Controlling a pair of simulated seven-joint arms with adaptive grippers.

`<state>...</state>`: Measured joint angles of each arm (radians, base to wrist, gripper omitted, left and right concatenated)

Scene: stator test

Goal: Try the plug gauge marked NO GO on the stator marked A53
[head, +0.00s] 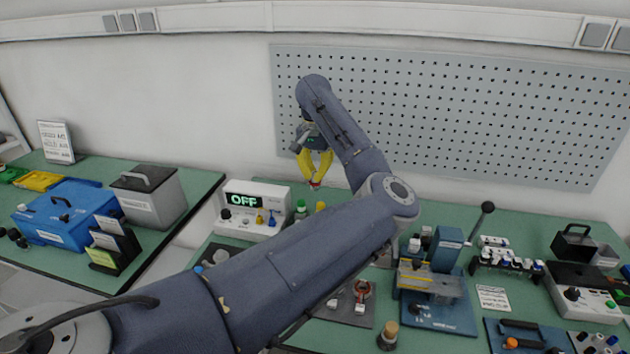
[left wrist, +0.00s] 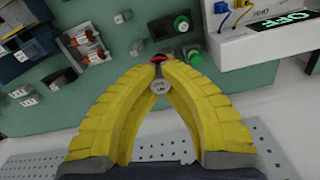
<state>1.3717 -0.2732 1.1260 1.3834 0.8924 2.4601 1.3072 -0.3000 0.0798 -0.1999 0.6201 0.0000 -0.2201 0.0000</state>
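My left gripper (head: 316,184) hangs above the bench near the pegboard, with its yellow fingers closed together at the tips. In the left wrist view, the left gripper (left wrist: 159,70) is shut on a small gauge (left wrist: 160,87) with a round grey end and a red part at the fingertips. The end carries small marks that I cannot read for certain. I cannot read A53 on any. My right gripper is out of view.
A tester (head: 252,207) with a display reading OFF stands left of the gripper. A blue press-like fixture (head: 440,290) stands at right, beside a rack of small parts (head: 507,263). The pegboard (head: 450,110) is behind.

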